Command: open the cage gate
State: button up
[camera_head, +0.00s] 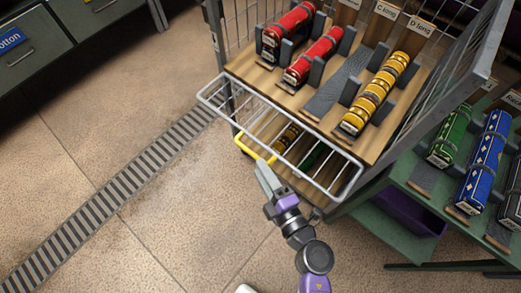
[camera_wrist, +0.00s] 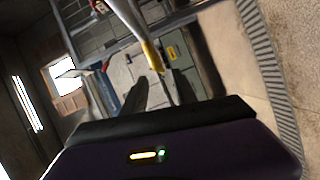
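The wire cage (camera_head: 228,28) stands at the upper middle of the head view. Its pale metal gate (camera_head: 212,101) is a barred frame across the near side, jutting outward below the upper wooden shelf. A yellow handle (camera_head: 241,140) is beside the gate's outer side; it also shows in the wrist view (camera_wrist: 151,54). My gripper (camera_head: 261,166) is at the right end of this handle. In the wrist view two dark fingers (camera_wrist: 147,82) stand apart with a narrow gap, the handle close to their tips. I see no firm grasp; contact is unclear.
A green rack (camera_head: 412,240) with green and blue trains adjoins the cage on the right. Grey drawers (camera_head: 34,50) are upper left. A track-like strip (camera_head: 110,193) crosses the otherwise clear floor.

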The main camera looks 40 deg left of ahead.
aim_at(250, 151)
jog(key=b+x, duration=0.1)
jog(key=x, duration=0.6)
jog(key=shift+w+a, duration=0.1)
jog(key=shift+a, duration=0.05)
jog(key=shift+c, duration=0.4)
grip_shut()
dwell(0.9)
